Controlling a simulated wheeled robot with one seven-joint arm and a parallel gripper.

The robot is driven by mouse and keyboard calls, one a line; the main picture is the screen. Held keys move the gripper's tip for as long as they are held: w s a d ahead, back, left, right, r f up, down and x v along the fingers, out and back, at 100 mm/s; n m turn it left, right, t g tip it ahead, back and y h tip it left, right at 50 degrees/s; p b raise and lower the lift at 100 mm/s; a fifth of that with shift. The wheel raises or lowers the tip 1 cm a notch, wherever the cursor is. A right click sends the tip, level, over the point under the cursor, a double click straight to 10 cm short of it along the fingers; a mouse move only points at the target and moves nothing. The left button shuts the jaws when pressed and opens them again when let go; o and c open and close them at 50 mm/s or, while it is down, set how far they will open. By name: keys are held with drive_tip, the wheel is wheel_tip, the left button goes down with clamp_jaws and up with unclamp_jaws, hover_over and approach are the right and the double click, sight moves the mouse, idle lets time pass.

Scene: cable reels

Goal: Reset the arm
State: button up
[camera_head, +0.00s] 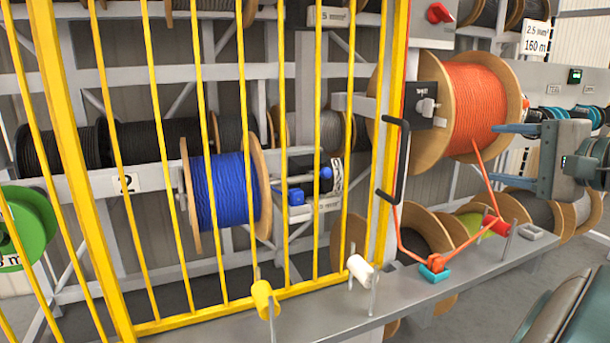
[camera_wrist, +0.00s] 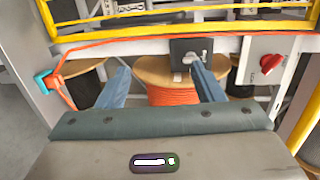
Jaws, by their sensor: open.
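My gripper (camera_head: 493,153) is at the right in the head view, its two blue fingers apart and pointing left. It is open, and nothing shows between the fingers. In the wrist view my gripper (camera_wrist: 158,65) also has its fingers spread, in front of a reel of orange cable (camera_wrist: 172,96). The same orange reel (camera_head: 475,105) stands left of the fingers in the head view. Its orange cable (camera_head: 480,165) hangs down past a red roller to a blue-and-orange holder (camera_head: 434,267) on the grey bench. I cannot tell whether the fingers touch anything.
A yellow barred guard (camera_head: 245,150) stands at the left, with a blue reel (camera_head: 225,190) behind it. The grey bench (camera_head: 330,305) carries a yellow roller (camera_head: 263,300) and a white roller (camera_head: 360,270). A black handle (camera_head: 402,160) stands beside the guard.

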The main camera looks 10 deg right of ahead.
drive_tip(key=w+a+f+n+g+p, duration=0.1)
drive_tip(key=a+f+n+g+p, duration=0.3)
drive_tip(key=a, duration=0.5)
drive_tip(key=a+f+n+g+p, duration=0.1)
drive_tip(key=a+f+g+p, duration=0.4)
drive_tip(key=a, duration=0.4)
drive_tip(key=s+a+f+n+g+h+p, duration=0.3)
drive_tip(key=s+a+f+n+h+p, duration=0.1)
drive_tip(key=s+a+f+n+p, duration=0.3)
drive_tip(key=shift+s+a+f+n+g+h, duration=0.35)
drive_tip(key=shift+s+a+n, duration=0.55)
drive_tip(key=shift+s+n, duration=0.3)
drive_tip(key=shift+w, duration=0.1)
